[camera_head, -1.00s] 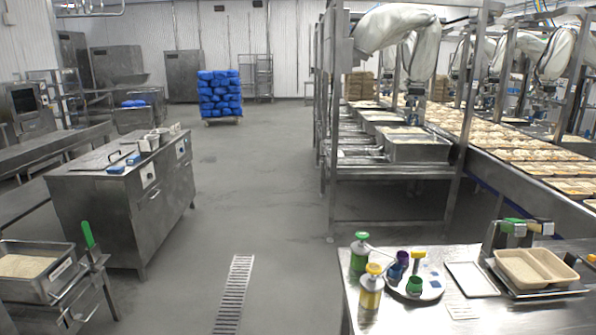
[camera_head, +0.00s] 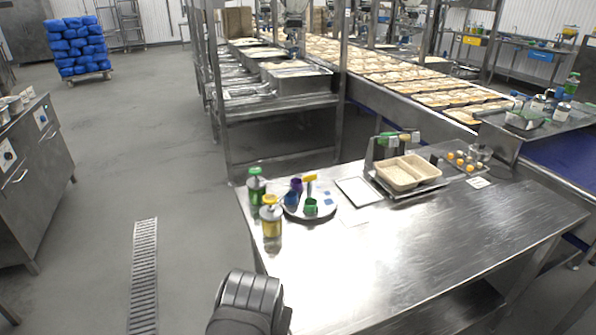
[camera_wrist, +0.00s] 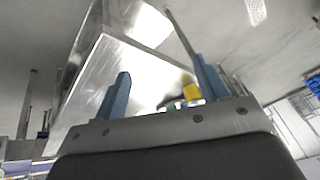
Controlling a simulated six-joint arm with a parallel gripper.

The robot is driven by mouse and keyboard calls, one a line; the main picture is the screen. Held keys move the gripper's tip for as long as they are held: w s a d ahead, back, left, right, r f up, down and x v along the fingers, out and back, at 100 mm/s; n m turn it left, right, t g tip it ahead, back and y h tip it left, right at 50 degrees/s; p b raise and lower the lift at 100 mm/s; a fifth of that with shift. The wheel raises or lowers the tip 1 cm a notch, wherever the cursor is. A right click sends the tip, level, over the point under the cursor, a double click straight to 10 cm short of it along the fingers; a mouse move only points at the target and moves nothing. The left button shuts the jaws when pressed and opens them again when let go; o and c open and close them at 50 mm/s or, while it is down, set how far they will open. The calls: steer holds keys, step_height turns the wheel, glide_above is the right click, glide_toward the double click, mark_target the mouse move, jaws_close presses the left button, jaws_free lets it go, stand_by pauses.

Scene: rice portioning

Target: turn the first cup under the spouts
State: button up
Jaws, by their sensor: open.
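On the steel table, a round white turntable (camera_head: 325,211) holds a green cup (camera_head: 311,206) at its front, a blue cup (camera_head: 291,198) at left and a purple cup (camera_head: 297,184) behind. A yellow-topped piece (camera_head: 310,178) stands by them. A green-capped pump bottle (camera_head: 257,187) and a yellow-capped pump bottle (camera_head: 271,217) stand at the turntable's left; their spouts are too small to make out clearly. My gripper (camera_wrist: 160,68) shows two blue fingers apart in the wrist view, nothing between them. In the head view only my dark arm shows at the bottom, clear of the cups.
A white flat tray (camera_head: 358,191) lies right of the turntable. A beige two-part tray (camera_head: 424,171) sits on a scale behind it. Small yellow-topped items (camera_head: 459,156) stand further right. The table's front and right are bare.

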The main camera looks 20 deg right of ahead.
steer(key=w+r+m+y, duration=0.1)
steer(key=w+m+y, duration=0.5)
steer(key=w, duration=0.4)
steer(key=m+t+h, duration=0.5)
steer(key=m+t, duration=0.8)
steer(key=m, duration=1)
glide_toward(310, 178)
steer(key=w, duration=1)
steer(key=shift+w+f, duration=0.1)
steer(key=shift+w, duration=0.25)
